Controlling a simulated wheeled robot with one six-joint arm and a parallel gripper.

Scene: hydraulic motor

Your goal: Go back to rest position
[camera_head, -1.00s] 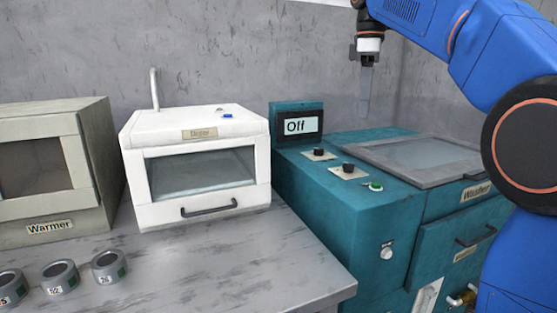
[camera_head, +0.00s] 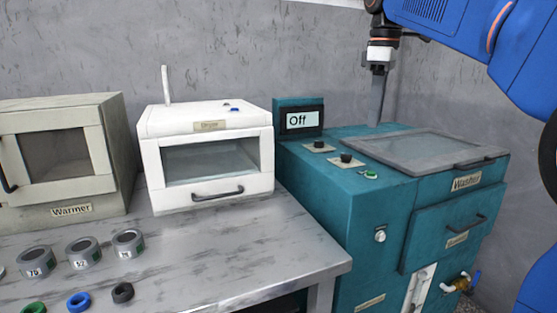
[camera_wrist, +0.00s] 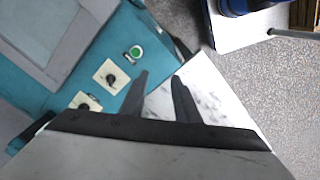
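My gripper (camera_head: 377,98) hangs pointing down in front of the grey wall, in the picture above the back of the teal washer (camera_head: 345,205). In the wrist view my gripper (camera_wrist: 160,76) shows two dark fingers spread apart with nothing between them. My blue arm enters at the upper right of the head view. The washer display (camera_head: 301,120) reads "Off" and its lid (camera_head: 428,148) is shut.
A white dryer-like box (camera_head: 206,155) and a beige warmer (camera_head: 62,155) stand on the grey table (camera_head: 240,250). Several grey labelled rings (camera_head: 83,252) and coloured rings (camera_head: 78,301) are at the table's front left. The wrist view shows a green button (camera_wrist: 134,52) on the washer.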

